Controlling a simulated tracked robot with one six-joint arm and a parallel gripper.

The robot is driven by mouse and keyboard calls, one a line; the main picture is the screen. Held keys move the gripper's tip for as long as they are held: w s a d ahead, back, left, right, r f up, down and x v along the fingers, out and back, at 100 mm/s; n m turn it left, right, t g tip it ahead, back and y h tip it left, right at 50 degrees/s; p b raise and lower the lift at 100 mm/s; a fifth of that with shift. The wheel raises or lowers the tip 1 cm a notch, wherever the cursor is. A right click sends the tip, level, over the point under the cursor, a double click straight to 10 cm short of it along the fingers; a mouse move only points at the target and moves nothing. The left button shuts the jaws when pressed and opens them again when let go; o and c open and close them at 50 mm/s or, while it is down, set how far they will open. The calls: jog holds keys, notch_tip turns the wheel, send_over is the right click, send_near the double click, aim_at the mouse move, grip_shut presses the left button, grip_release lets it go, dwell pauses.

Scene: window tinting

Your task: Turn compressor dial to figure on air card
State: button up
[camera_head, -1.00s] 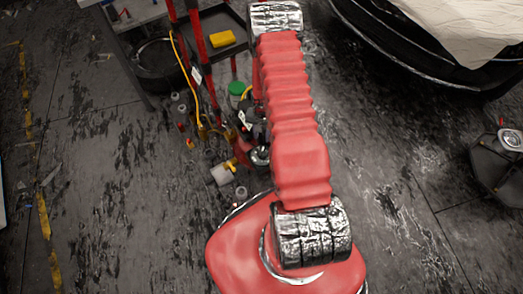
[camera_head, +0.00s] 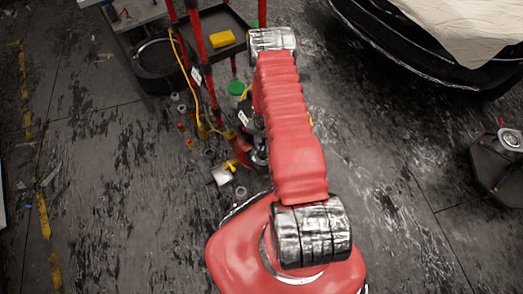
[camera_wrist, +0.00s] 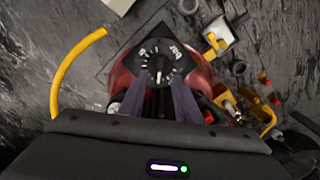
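The compressor dial (camera_wrist: 157,58) is a dark square face with white marks and figures, in the upper middle of the wrist view. It sits over a rounded red body (camera_wrist: 121,79). My gripper (camera_wrist: 160,80) reaches up from below with two dark purple fingers. Their tips are apart and overlap the dial's lower part, with a light mark showing between them. I cannot tell whether they touch the dial.
Yellow hose (camera_wrist: 75,66) curves left of the dial. A black tray with a yellow block (camera_head: 222,39) stands on red posts. A covered dark car (camera_head: 440,50) is at upper right.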

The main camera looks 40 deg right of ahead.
aim_at(262, 152)
jog(key=shift+f, duration=2.9)
grip_shut()
jog(key=shift+a, duration=0.1)
